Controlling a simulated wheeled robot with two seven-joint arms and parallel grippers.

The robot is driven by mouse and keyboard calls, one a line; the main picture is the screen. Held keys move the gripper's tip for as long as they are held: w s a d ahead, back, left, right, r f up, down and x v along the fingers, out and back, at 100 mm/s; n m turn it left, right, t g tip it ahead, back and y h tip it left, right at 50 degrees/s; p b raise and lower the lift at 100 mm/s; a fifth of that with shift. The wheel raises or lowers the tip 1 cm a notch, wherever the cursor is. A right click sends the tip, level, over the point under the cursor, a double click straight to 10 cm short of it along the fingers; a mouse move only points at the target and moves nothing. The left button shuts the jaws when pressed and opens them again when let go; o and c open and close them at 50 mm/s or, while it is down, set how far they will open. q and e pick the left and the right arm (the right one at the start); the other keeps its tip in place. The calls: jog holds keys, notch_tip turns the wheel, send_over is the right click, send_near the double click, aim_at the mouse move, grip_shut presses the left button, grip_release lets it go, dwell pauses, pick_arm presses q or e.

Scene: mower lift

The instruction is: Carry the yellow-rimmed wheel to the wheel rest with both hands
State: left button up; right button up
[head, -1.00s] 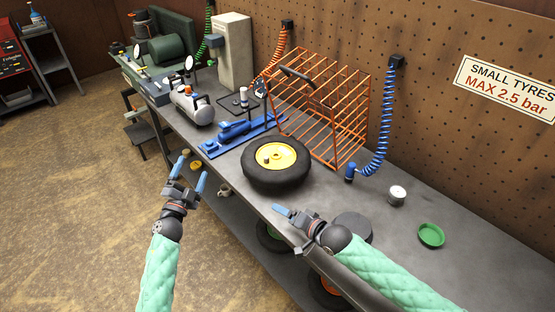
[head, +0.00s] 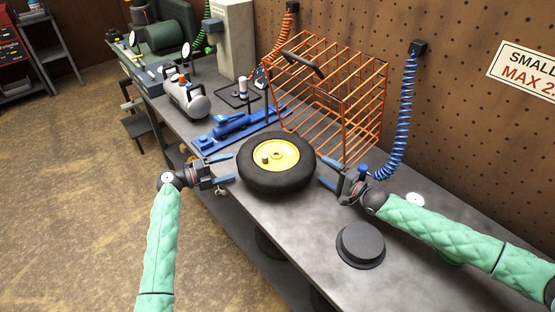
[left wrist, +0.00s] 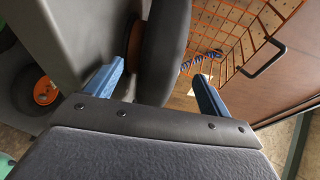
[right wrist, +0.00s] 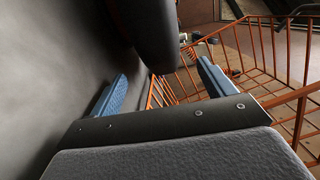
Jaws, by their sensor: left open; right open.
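The yellow-rimmed wheel (head: 284,156) lies flat on the workbench, its black tyre around a yellow hub. In the left wrist view, the tyre (left wrist: 166,45) sits a little off the bench on a darker round part. My left gripper (head: 233,168) is open at the wheel's left side, fingers pointing at the tyre. My right gripper (head: 323,171) is open at its right side, close to the tyre (right wrist: 150,30). Neither is closed on it; exact contact is unclear. A dark round flanged stand (head: 361,244), apparently the wheel rest, is on the bench nearer the front.
An orange wire cage (head: 335,90) stands behind the wheel, near my right gripper. A blue tool (head: 235,126) and grey compressor (head: 187,98) are at the left. A blue coiled hose (head: 402,120) hangs at the right. The bench around the stand is mostly clear.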

aim_at(247, 162)
pick_arm(q)
jog(key=shift+s+a+r, duration=0.1)
jog(key=shift+s+r, duration=0.15)
jog(key=shift+s, duration=0.05)
pick_arm(e)
jog(key=shift+s+a+r, duration=0.15)
jog(key=shift+s+r, duration=0.1)
pick_arm(q)
jog(key=shift+w+d+f, duration=0.1)
jog(key=shift+w+d, duration=0.1)
pick_arm(e)
jog(key=shift+w+f, duration=0.1)
jog(key=shift+w, duration=0.1)
pick_arm(q)
jog(key=shift+x, duration=3.7)
pick_arm(e)
jog(key=shift+x, duration=3.8)
jog(key=shift+f, duration=0.15)
pick_arm(q)
grip_shut()
pick_arm(e)
grip_shut()
